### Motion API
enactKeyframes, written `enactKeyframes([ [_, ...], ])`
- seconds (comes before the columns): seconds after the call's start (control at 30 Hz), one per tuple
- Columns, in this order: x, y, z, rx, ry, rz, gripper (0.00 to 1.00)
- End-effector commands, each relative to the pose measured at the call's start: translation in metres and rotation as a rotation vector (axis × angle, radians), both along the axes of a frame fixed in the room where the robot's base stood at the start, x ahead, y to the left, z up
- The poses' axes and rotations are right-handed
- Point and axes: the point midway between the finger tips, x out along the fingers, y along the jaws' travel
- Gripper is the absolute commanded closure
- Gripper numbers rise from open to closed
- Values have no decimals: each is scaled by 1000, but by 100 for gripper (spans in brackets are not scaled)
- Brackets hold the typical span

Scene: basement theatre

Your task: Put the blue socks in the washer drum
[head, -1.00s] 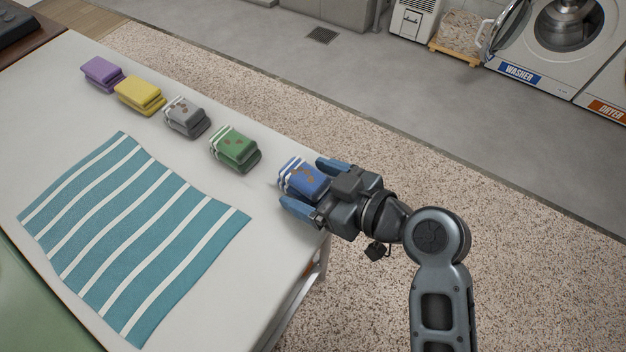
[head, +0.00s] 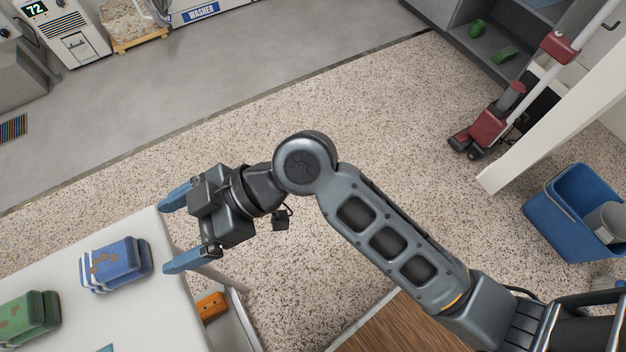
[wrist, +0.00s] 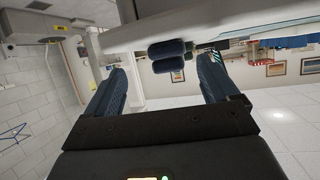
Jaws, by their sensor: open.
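The blue socks (head: 115,265), a folded bundle with white stripes and brown spots, lie on the white table near its right end. My gripper (head: 168,230) is open and empty, just right of the socks with its blue fingers pointing toward them; a gap shows between fingertips and socks. In the wrist view, the socks (wrist: 168,56) appear as dark blue rolls beyond and between the spread fingers (wrist: 160,75). Only the lower front of the washer (head: 200,12), with its blue label, shows at the top of the head view; its drum is out of frame.
Green socks (head: 28,318) lie left of the blue ones on the table (head: 150,320). An orange object (head: 211,306) sits below the table's edge. A red vacuum (head: 490,125), white post (head: 560,120) and blue bucket (head: 572,215) stand right. Speckled floor between is clear.

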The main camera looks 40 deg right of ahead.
Motion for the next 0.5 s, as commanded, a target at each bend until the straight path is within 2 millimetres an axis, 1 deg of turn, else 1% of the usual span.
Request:
enactKeyframes([
  [0.03, -7, -14, -14, -13, 28, -69, 12],
  [0.07, -10, -24, -22, -19, 40, -118, 12],
  [0.1, -16, -37, -32, -28, 60, -188, 12],
  [0.23, -39, -86, -59, -52, 101, -427, 12],
  [0.3, -54, -112, -67, -61, 110, -545, 12],
  [0.37, -69, -133, -71, -65, 111, -642, 12],
  [0.4, -80, -146, -72, -67, 108, -702, 12],
  [0.5, -108, -178, -69, -66, 90, -841, 12],
])
